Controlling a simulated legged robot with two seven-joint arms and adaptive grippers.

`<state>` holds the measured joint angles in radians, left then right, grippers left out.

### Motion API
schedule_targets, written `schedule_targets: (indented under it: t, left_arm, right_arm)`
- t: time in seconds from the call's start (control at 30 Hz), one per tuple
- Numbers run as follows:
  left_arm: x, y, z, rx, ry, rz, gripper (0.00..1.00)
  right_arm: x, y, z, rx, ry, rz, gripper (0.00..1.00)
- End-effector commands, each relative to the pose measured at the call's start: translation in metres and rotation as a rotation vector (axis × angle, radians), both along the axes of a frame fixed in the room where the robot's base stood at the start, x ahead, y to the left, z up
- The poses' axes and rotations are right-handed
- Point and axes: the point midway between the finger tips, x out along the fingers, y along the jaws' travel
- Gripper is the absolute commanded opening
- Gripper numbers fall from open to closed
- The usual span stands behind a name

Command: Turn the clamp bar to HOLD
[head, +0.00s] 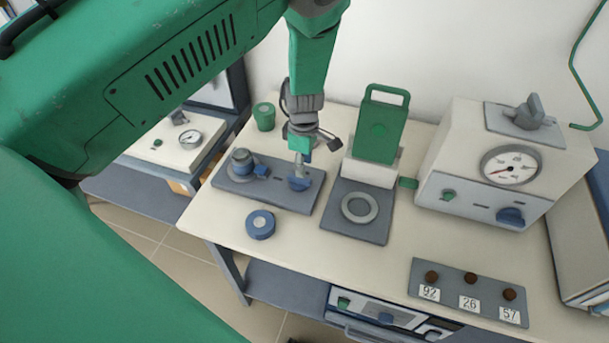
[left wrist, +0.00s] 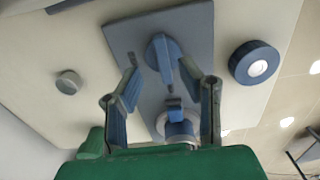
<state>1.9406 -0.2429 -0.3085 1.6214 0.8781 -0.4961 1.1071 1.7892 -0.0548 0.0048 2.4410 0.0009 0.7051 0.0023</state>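A grey-blue base plate (head: 268,191) lies on the bench, with a round blue-grey fixture (head: 242,163) at its left end. A blue bar on a round foot (head: 299,182), probably the clamp bar, stands at its right end. My left gripper (head: 302,160) points down just above this bar. In the left wrist view, the gripper (left wrist: 162,80) is open, its two fingers apart on either side of the bar (left wrist: 162,55). Whether a finger touches it cannot be told. No HOLD mark is readable. My right gripper is in neither view.
A blue puck (head: 261,224) lies in front of the plate; a green cup (head: 264,116) stands behind it. To the right are a grey plate with a ring (head: 359,207), a green-handled block (head: 379,130) and a gauge box (head: 508,165). A numbered panel (head: 468,291) lies at the front.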

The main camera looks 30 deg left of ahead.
Motion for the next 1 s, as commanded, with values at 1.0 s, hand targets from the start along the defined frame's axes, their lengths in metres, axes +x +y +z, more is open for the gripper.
schedule_targets:
  t: [1.0]
  left_arm:
    - [0.0,0.0,-0.056,0.001,-0.003,-0.003,0.0]
  right_arm:
    - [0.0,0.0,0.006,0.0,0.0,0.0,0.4]
